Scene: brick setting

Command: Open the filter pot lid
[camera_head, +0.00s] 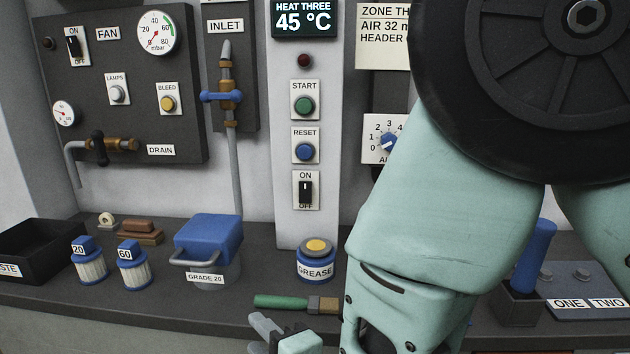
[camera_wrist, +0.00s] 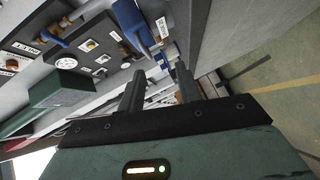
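The filter pot (camera_head: 212,272) is clear with a "GRADE 20" label and stands on the bench left of centre in the head view. Its blue lid (camera_head: 210,232) sits shut on top, with a grey bar handle (camera_head: 193,260) at the front. The blue lid (camera_wrist: 130,20) seems to show near the top of the wrist view. My gripper (camera_head: 278,335) is at the bottom of the head view, in front and to the right of the pot, apart from it. In the wrist view, its two fingers (camera_wrist: 160,85) are spread with nothing between them.
Filters marked 20 (camera_head: 89,265) and 60 (camera_head: 133,268) stand left of the pot. A grease tin (camera_head: 315,264) and a green-handled brush (camera_head: 290,302) lie to its right, close to my gripper. A black waste bin (camera_head: 40,252) is far left. The valve panel (camera_head: 120,85) rises behind.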

